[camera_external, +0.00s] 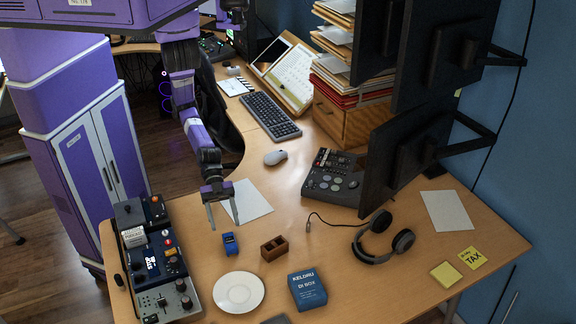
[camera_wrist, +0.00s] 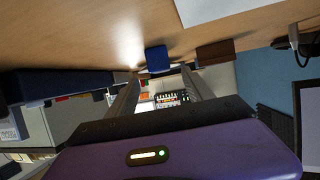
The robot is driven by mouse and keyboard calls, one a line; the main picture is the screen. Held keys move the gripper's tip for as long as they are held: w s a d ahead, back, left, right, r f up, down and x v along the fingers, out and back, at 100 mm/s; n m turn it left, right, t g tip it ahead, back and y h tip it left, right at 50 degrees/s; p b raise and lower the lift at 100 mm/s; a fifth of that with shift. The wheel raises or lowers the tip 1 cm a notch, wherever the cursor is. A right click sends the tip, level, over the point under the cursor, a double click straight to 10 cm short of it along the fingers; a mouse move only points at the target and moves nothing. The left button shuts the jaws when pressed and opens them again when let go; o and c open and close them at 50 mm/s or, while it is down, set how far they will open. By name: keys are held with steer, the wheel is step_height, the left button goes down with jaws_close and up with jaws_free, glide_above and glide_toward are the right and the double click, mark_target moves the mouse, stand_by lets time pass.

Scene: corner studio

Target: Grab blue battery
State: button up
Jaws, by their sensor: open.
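A small blue block (camera_external: 230,243), which I take for the blue battery, sits on the wooden desk between the blue-grey console and a brown holder. In the wrist view the blue block (camera_wrist: 157,59) shows just beyond and between my fingertips. My gripper (camera_external: 223,226) is open, pointing down, above and slightly behind the block in the external view. In the wrist view my gripper's two fingers (camera_wrist: 158,82) are spread with nothing between them. I cannot tell the exact height of the fingertips over the desk.
A brown holder (camera_external: 274,248) stands right of the block. A white plate (camera_external: 238,292) and a blue box (camera_external: 307,289) are in front. The console (camera_external: 160,265) is to the left, headphones (camera_external: 384,238) to the right. White paper (camera_external: 250,203) lies behind my gripper.

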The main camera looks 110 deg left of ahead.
mark_target(229, 238)
steer(key=shift+p+x, duration=0.3)
steer(key=shift+x, duration=3.55)
steer(key=shift+r, duration=0.1)
jaws_close()
